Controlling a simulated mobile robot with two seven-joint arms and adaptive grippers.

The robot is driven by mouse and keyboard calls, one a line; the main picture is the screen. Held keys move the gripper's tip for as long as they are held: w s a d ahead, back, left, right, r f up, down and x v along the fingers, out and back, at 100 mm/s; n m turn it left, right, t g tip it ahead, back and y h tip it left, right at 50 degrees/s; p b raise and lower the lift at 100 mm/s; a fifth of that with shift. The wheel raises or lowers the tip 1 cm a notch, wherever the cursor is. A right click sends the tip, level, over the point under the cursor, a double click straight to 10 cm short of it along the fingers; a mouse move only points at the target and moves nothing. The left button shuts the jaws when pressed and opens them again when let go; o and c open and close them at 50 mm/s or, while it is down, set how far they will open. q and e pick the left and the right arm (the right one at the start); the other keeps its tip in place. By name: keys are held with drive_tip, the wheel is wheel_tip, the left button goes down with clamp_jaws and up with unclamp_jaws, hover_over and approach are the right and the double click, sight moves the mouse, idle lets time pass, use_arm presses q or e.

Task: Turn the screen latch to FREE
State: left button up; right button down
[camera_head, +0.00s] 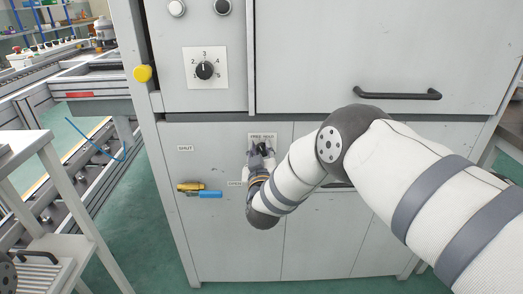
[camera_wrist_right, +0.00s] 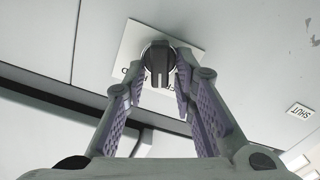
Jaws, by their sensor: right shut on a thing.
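The screen latch is a small dark knob (camera_wrist_right: 158,62) on a pale plate (camera_head: 262,138) on the grey cabinet front. The plate's words read FREE and HOLD in the head view. In the wrist view the plate is tilted and its words are upside down, and the knob's bar points down the picture between them. My right gripper (camera_head: 262,152) is at the plate, its fingers shut on the knob from both sides; the fingers also show in the wrist view (camera_wrist_right: 160,80). The gripper hides part of the knob in the head view. My left gripper is not in view.
A yellow valve with a blue handle (camera_head: 210,194) sits left of the latch, below a SHUT label (camera_head: 186,148). A numbered dial (camera_head: 204,70) is above, and a black door handle (camera_head: 397,96) is at upper right. A yellow knob (camera_head: 142,73) sticks out at the cabinet's left edge.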

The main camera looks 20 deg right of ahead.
drive_tip(key=shift+f, duration=0.15)
drive_tip(key=c, duration=1.6)
unclamp_jaws()
drive_tip(key=v, duration=1.2)
drive_tip(key=shift+s, duration=0.1)
